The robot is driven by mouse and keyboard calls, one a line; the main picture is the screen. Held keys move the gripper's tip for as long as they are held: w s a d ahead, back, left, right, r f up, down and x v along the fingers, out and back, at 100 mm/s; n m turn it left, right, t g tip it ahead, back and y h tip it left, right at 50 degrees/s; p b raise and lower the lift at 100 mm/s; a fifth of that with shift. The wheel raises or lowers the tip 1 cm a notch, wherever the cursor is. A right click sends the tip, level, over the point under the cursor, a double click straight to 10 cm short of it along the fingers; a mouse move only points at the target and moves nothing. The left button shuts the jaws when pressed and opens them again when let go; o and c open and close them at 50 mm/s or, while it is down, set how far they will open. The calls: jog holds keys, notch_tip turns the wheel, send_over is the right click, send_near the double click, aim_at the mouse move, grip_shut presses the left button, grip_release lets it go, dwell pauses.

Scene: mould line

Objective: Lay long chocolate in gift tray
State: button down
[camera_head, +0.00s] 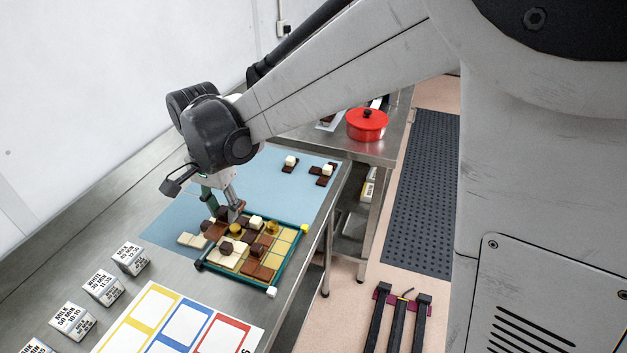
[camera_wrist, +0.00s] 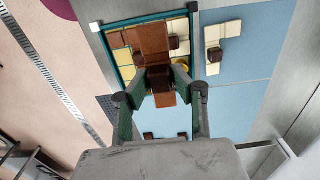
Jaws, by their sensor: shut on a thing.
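The gift tray has a teal rim (camera_head: 288,267) and holds several cream, gold and brown pieces. In the wrist view, my gripper (camera_wrist: 160,80) is shut on a long brown chocolate (camera_wrist: 152,42), around its darker raised part. The chocolate extends from between the fingers across the tray (camera_wrist: 112,58) and covers part of its contents. In the head view, the fingers and neighbouring pieces partly hide it. I cannot tell whether it touches the tray.
Cream pieces (camera_head: 191,240) lie on the blue mat (camera_head: 165,231) left of the tray. More brown and cream pieces (camera_head: 323,174) lie at the mat's far end. Labelled blocks (camera_head: 102,287) and a coloured card (camera_head: 180,322) are nearer. A red pot (camera_head: 367,124) stands on another table.

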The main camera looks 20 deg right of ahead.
jog(key=s+d+f, duration=0.2)
jog(key=s+d, duration=0.1)
jog(key=s, duration=0.5)
send_over(281, 247)
notch_tip(281, 247, down, 7)
jog(key=shift+s+f+p, duration=0.1)
jog(key=shift+p, duration=0.3)
jog(key=shift+f, duration=2)
jog(key=shift+f, duration=0.15)
jog(key=c, duration=1.9)
grip_release()
jog(key=o, duration=0.4)
jog(key=shift+o, duration=0.2)
